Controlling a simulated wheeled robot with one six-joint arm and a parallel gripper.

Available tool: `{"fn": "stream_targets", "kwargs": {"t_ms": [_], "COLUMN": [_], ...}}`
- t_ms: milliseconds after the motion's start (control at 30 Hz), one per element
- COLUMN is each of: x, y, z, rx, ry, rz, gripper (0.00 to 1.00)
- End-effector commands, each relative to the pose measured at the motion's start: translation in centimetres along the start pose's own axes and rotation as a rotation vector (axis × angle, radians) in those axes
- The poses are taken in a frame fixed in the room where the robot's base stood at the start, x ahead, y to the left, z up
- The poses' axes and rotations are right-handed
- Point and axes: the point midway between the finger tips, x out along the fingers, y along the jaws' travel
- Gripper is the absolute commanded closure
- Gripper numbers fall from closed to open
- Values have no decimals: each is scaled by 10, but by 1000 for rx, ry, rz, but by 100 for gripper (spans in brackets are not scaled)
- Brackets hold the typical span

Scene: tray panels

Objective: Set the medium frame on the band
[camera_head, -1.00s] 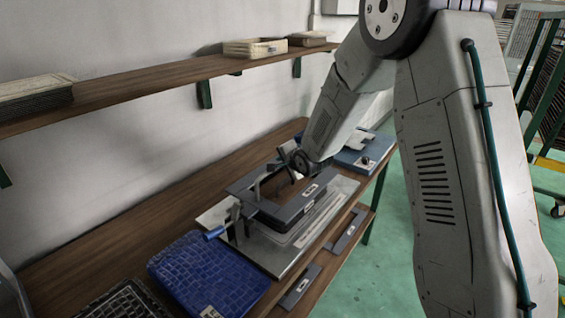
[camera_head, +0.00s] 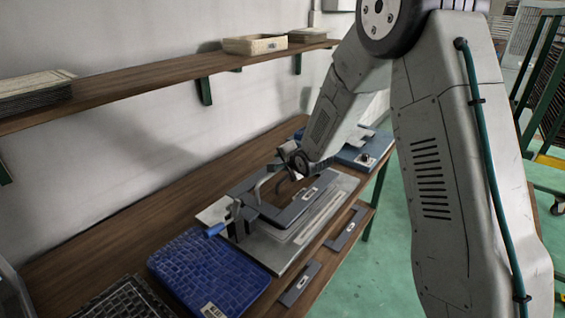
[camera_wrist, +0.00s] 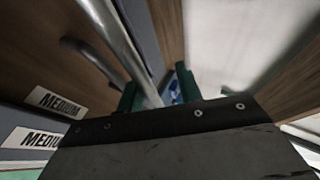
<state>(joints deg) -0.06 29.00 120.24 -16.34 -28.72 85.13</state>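The medium frame (camera_head: 291,212) is a dark grey rectangular frame with a white label and a raised handle. It lies level over the pale grey band (camera_head: 302,234) on the metal plate of the bench fixture. My gripper (camera_head: 287,172) is at the handle on the far side of the frame. In the wrist view, the green fingertips of my gripper (camera_wrist: 158,92) stand either side of a metal bar (camera_wrist: 118,40) and seem closed on it. Two MEDIUM labels show at the left there. I cannot tell whether frame and band touch all round.
A blue-handled clamp (camera_head: 226,225) stands at the fixture's near left. A blue mosaic panel (camera_head: 207,275) and a dark one (camera_head: 125,302) lie nearer. A blue device (camera_head: 362,154) stands behind. A wall shelf (camera_head: 160,85) runs above.

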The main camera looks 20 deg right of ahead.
Motion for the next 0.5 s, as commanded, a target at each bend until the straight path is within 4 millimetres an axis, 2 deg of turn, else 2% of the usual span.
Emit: {"fn": "stream_targets", "kwargs": {"t_ms": [100,167,500], "x": [-6,-16,-90], "y": [-11,-11,-11], "z": [-3,-3,-3], "rx": [-1,0,-1], "ry": [2,2,2], "rz": [-5,-4,-6], "gripper": [66,66,66]}}
